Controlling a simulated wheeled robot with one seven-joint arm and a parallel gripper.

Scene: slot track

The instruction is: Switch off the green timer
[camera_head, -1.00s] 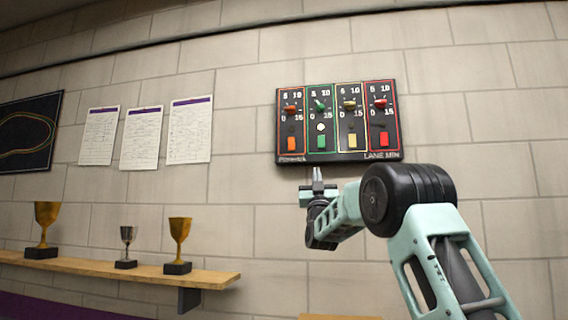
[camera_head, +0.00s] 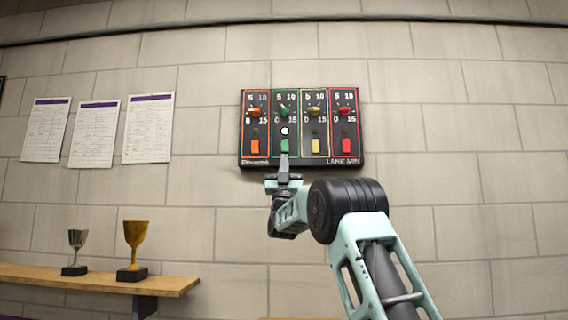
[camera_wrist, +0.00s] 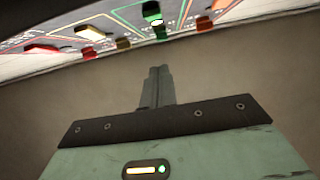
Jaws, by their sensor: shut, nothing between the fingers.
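The green timer is the second column from the left on a dark wall panel (camera_head: 305,162). It has a green knob (camera_head: 284,110), a bright white lamp (camera_head: 284,131) and a green rectangular button (camera_head: 284,146). The button also shows at the top of the wrist view (camera_wrist: 151,9), with the lamp and knob beyond it. My gripper (camera_head: 284,156) is shut and empty, pointing up, its tips at the button's lower edge in the head view. I cannot tell whether they touch. The shut fingers (camera_wrist: 160,70) look apart from the button in the wrist view.
The orange button (camera_head: 255,146) is left of the green one; the yellow (camera_head: 315,146) and red (camera_head: 346,146) are to its right. Their lamps look dark. A wooden shelf (camera_head: 100,280) with trophies is at lower left. The wall right of the panel is bare.

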